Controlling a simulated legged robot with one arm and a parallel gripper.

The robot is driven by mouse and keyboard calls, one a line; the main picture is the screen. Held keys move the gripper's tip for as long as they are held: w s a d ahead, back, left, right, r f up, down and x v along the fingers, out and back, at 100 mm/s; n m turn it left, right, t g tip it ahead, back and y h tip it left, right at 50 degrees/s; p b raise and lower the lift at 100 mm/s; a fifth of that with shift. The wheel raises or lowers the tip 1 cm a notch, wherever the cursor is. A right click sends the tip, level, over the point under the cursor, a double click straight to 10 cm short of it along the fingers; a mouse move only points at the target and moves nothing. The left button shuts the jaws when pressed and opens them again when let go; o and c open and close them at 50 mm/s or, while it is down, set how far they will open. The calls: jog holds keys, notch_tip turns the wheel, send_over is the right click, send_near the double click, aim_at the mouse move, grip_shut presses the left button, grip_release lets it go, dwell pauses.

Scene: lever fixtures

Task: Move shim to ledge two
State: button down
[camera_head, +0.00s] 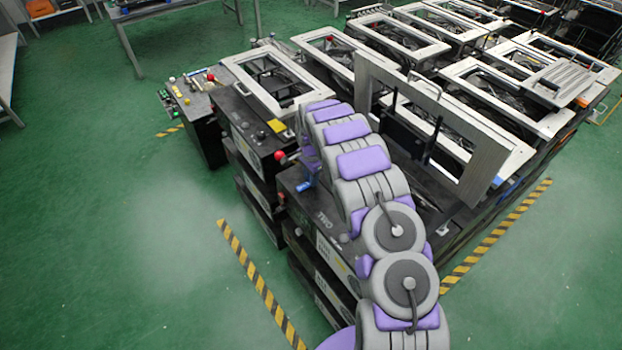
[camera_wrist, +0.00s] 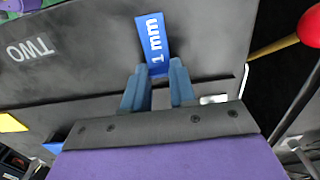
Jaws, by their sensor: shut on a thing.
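The shim is a small blue strip marked "1 mm" (camera_wrist: 153,36) in the wrist view. My gripper (camera_wrist: 157,72) is shut on its lower end, with the strip sticking out past the fingertips over a dark grey panel. The ledge label "TWO" (camera_wrist: 30,50) is on this panel to the left, upside down in the picture. I cannot tell whether the shim touches the panel.
A red ball knob on a rod (camera_wrist: 309,27) is close on the right in the wrist view. A yellow piece (camera_wrist: 12,122) is at the left edge. In the head view, an upright metal frame (camera_head: 430,125) stands right of my arm. Green floor (camera_head: 110,230) is open at left.

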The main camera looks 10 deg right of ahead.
jog(key=shift+a+f, duration=0.1)
jog(key=c, duration=0.9)
grip_release()
